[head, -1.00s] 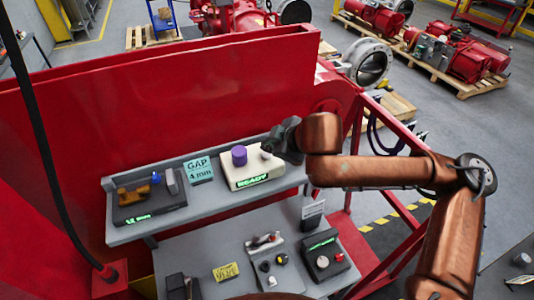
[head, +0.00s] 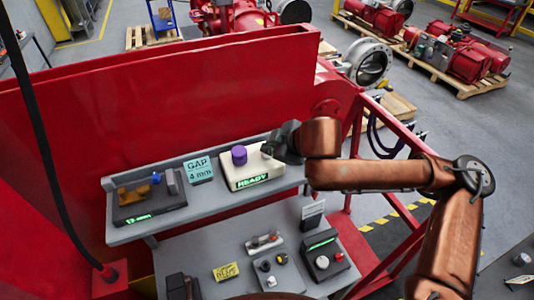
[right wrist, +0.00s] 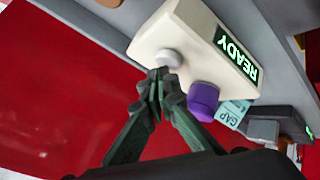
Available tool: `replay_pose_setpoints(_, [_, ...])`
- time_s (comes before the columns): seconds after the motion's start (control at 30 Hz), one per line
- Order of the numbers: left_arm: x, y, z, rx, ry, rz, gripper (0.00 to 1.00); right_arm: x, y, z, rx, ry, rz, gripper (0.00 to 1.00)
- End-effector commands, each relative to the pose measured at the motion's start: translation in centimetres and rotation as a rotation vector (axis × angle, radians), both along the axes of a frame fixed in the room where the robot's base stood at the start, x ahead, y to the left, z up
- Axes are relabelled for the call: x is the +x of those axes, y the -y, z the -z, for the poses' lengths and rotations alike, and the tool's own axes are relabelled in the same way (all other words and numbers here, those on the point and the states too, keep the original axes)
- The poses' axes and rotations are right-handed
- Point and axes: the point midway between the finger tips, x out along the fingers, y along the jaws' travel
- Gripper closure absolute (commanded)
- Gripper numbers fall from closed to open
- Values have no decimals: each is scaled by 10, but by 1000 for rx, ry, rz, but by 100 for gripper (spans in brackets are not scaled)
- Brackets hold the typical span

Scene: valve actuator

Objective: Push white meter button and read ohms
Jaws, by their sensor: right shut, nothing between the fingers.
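The cream meter box (head: 228,176) stands on the upper grey shelf and its green display reads "READY"; no ohm figure shows. It also appears in the right wrist view (right wrist: 190,20), with its white button (right wrist: 168,59) and a purple knob (right wrist: 203,98). The purple knob (head: 239,155) is clear in the head view, while the button is largely hidden there by my gripper. My right gripper (right wrist: 159,74) is shut and empty, with its fingertips right at the white button's edge; I cannot tell whether they touch it. My left gripper is out of view.
A blue "GAP 4 mm" card (head: 199,169) and a dark gauge device (head: 148,205) stand left of the meter. A lower shelf holds a dark box with knobs (head: 323,257) and a yellow card (head: 226,271). A red wall (head: 180,110) rises behind the upper shelf.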

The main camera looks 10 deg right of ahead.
Motion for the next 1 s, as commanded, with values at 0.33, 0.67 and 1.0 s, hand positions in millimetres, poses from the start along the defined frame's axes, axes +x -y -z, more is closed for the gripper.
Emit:
replay_pose_setpoints(0.33, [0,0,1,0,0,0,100,0,0,5,-1,-1,0,100])
replay_pose_setpoints(0.67, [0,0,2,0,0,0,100,0,0,9,0,-2,-1,100])
replay_pose_setpoints(1.0, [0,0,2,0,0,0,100,0,0,9,-1,-3,0,100])
